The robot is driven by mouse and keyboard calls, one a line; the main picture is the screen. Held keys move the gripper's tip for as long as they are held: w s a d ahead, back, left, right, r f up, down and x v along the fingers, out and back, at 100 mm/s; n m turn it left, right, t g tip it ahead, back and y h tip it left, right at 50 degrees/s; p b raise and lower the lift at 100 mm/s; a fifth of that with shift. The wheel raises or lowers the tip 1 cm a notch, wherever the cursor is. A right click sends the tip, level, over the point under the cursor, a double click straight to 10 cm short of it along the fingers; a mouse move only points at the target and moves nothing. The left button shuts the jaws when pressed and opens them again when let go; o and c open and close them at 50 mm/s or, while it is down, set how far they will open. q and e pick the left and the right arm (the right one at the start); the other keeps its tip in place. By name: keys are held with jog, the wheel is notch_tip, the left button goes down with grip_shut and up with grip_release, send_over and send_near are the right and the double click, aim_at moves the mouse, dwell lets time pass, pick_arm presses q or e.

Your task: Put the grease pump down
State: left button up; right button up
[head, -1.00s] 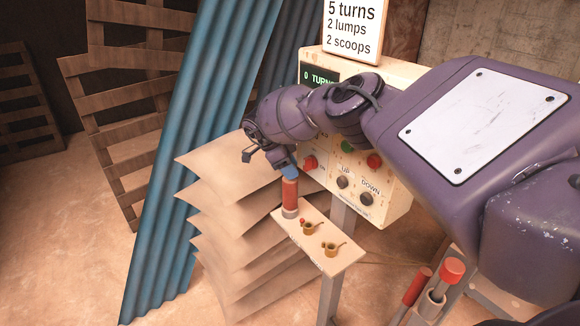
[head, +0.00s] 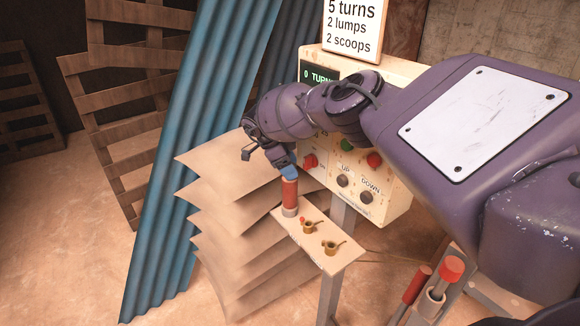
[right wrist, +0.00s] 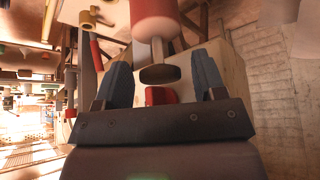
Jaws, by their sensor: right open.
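The grease pump (head: 289,196), a red cylinder with a grey lower end, stands upright on the left end of a small pale shelf (head: 340,262). My right gripper (head: 288,172) is directly above its top in the head view and hides that top. In the right wrist view, the blue fingers of my right gripper (right wrist: 162,65) are spread apart. The red body of the pump (right wrist: 154,18), its metal rod and a dark round end show between and beyond the fingers. Contact with a finger cannot be made out. My left gripper is not in view.
A control box (head: 385,205) with buttons and a display stands behind. Stacked sacks (head: 215,165) are left of the shelf. A red-topped tool (head: 449,268) stands at lower right.

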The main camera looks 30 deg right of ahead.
jog(key=b+v, duration=0.3)
jog(key=v, duration=0.9)
jog(key=s+a+f+g+y, duration=0.1)
jog(key=s+a+f+y, duration=0.3)
jog(key=s+a+f, duration=0.55)
jog(key=s+a+f+g+y, duration=0.15)
jog(key=a+f+y, duration=0.4)
jog(key=f, duration=0.85)
jog(key=s+a+f+m+y, duration=0.2)
jog(key=s+a+f+y, duration=0.25)
jog(key=s+a, duration=0.65)
jog(key=s+a+r+m+t+y, duration=0.3)
jog(key=s+a+m+t+y, duration=0.2)
jog(key=a+m+t+y, duration=0.55)
jog(key=d+f+m+t+h, duration=0.1)
jog(key=d+m+t+h, duration=1.1)
jog(key=m, duration=1.1)
jog(key=s+d+f+m+g+h, duration=0.2)
jog(key=s+d+m, duration=0.4)
jog(key=d, duration=0.5)
jog(key=s+d+f+m+g+h, duration=0.3)
jog(key=s+d, duration=0.5)
jog(key=d, duration=0.4)
jog(key=f+m+h, duration=0.1)
jog(key=m+h, duration=0.1)
jog(key=m, duration=0.1)
jog(key=shift+d+f+g, duration=0.15)
jog(key=shift+f+g, duration=0.15)
jog(key=shift+f, duration=0.1)
jog(key=shift+s, duration=0.1)
